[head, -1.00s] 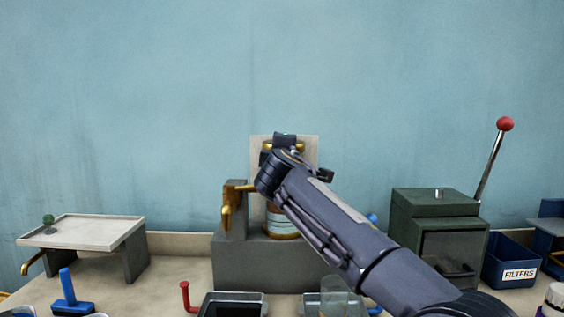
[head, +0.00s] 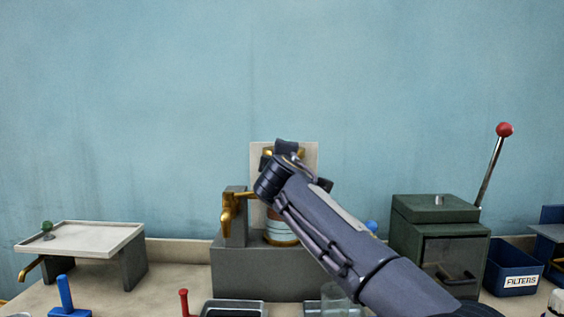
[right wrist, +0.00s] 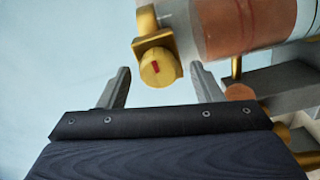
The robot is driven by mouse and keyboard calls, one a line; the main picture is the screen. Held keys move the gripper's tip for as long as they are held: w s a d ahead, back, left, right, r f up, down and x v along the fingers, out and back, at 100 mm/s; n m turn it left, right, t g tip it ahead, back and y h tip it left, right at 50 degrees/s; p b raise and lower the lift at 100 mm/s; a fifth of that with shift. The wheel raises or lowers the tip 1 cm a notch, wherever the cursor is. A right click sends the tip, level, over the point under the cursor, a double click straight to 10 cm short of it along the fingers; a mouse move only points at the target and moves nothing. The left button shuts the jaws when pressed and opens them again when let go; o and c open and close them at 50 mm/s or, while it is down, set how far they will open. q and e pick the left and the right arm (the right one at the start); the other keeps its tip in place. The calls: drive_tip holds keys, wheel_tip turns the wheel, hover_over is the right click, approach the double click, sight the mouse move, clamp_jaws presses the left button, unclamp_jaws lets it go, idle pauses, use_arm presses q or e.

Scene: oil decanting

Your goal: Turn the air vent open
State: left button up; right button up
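The air vent appears to be the brass knob (right wrist: 160,69) with a short red mark, mounted on a brass bracket at the top of the vessel in the right wrist view. My right gripper (right wrist: 158,78) is open, its two grey fingers on either side of the knob. The left finger stands clear of it; the right is close, and I cannot tell if it touches. The clear vessel (right wrist: 235,25) with reddish contents lies behind. In the head view my right arm covers most of the vessel (head: 280,231) and hides the knob and fingertips. My left gripper is not in view.
A grey stand (head: 262,270) carries the vessel, with a brass spout (head: 229,208) at its left. A green press (head: 437,240) with a red-balled lever and a blue filters bin (head: 512,268) stand right. A pale raised tray (head: 80,238) stands left.

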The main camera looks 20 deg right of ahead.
drive_tip(key=b+v, duration=0.2)
drive_tip(key=v, duration=0.5)
drive_tip(key=shift+s, duration=0.4)
drive_tip(key=shift+a, duration=0.15)
